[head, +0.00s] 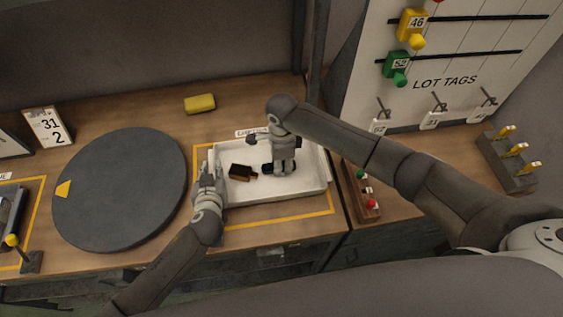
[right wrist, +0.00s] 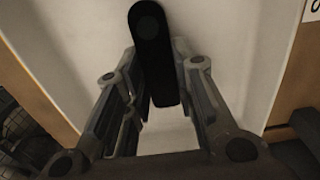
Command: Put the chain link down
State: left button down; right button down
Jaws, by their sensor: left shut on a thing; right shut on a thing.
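The chain link is a black, long, round-ended piece (right wrist: 153,45) between the fingers of my right gripper (right wrist: 160,80) in the right wrist view. In the head view my right gripper (head: 281,168) points down inside the white tray (head: 312,186), shut on the link, whose dark end (head: 267,168) shows beside the fingers. The link is at or just above the tray floor; I cannot tell whether it touches. My left gripper (head: 208,178) is shut at the tray's left wall, apparently on its rim.
A brown and black piece (head: 242,173) lies in the tray, left of my right gripper. A dark round turntable (head: 120,190) stands to the left. A yellow block (head: 200,103) lies behind. A button box (head: 367,194) and a tag rack (head: 507,162) are to the right.

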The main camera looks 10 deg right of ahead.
jog(key=shift+f, duration=0.2)
jog(key=c, duration=1.2)
grip_release()
jog(key=shift+f, duration=0.1)
pick_arm(q)
jog(key=c, duration=1.2)
grip_release()
jog(key=shift+c, duration=0.2)
pick_arm(e)
notch_tip(320, 180, up, 12)
pick_arm(q)
jog(key=shift+s, duration=0.1)
jog(key=v, duration=1.2)
